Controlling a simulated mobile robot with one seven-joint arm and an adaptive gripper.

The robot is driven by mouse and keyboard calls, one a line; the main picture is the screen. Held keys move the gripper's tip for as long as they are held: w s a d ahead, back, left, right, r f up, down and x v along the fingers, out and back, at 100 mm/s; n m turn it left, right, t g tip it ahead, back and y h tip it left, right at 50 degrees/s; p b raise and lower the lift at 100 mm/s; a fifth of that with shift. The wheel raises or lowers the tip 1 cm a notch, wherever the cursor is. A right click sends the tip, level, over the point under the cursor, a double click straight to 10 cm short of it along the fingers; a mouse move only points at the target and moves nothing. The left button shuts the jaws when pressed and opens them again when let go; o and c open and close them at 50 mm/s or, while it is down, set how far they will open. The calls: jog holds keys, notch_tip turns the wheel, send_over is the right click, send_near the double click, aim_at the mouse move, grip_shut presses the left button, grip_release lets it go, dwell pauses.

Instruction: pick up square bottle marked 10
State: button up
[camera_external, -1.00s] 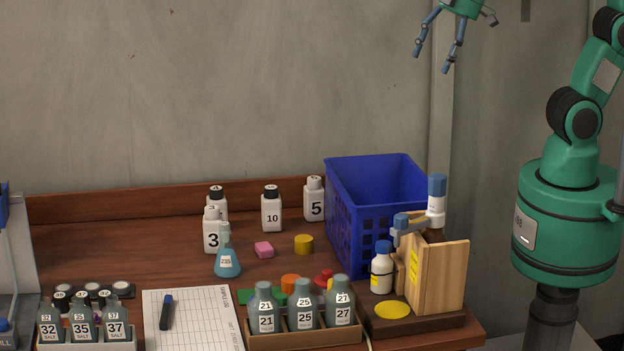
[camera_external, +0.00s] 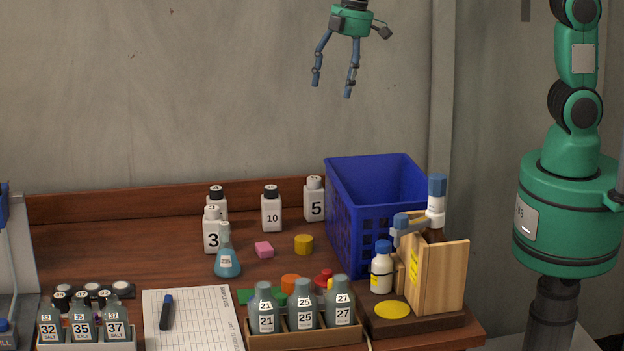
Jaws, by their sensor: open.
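The square bottle marked 10 (camera_external: 271,212) is white with a dark cap. It stands upright near the back of the wooden table, between the bottle marked 5 (camera_external: 314,200) on its right and the bottle marked 3 (camera_external: 212,232) on its left. Another white bottle (camera_external: 218,198) stands behind the 3, its label mostly hidden. My gripper (camera_external: 331,90) is open and empty, high above the table in front of the back wall. It is up and to the right of the bottle marked 10, well apart from it.
A tall blue crate (camera_external: 345,215) stands right of the bottles. A blue flask (camera_external: 227,262), a pink block (camera_external: 264,250) and a yellow cylinder (camera_external: 304,244) lie in front. A wooden rack (camera_external: 262,340) holds bottles 21, 25 and 27. A wooden stand (camera_external: 450,280) is at the right.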

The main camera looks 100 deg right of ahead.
jog(key=w+d+f+n+g+p, duration=0.15)
jog(key=w+d+f, duration=0.35)
jog(key=w+f, duration=0.5)
jog(key=p, duration=0.1)
send_over(272, 211)
jog(key=d, duration=0.2)
jog(key=shift+g, duration=0.35)
jog(key=f, duration=1.2)
jog(key=shift+s+d, duration=0.15)
jog(key=shift+s, duration=0.15)
jog(key=shift+f+n, duration=0.25)
jog(key=shift+f, duration=0.05)
jog(key=shift+f, duration=0.1)
jog(key=shift+f, duration=4.2)
jog(key=shift+w+d+f, duration=0.1)
jog(key=shift+w+f, duration=0.05)
jog(key=shift+f, duration=2.45)
